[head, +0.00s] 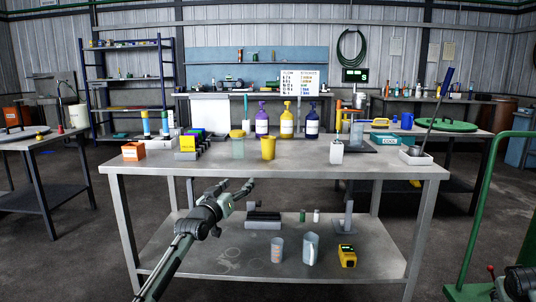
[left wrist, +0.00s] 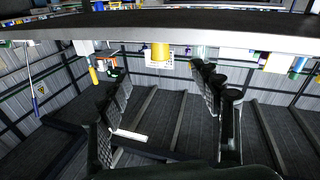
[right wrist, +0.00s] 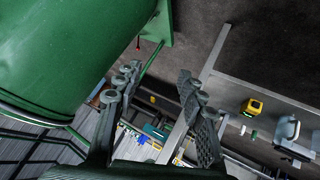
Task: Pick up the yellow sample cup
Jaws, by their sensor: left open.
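The left wrist view is upside down; a yellow cup (left wrist: 160,51) shows there at the bench edge, beyond the open fingers (left wrist: 160,76). My right gripper (right wrist: 155,78) is open and empty in its wrist view.
Purple, yellow and dark-blue pump bottles (head: 286,121) stand behind the cup. The lower shelf (head: 190,262) holds a jug (head: 311,248). A green cart frame (head: 488,215) stands right.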

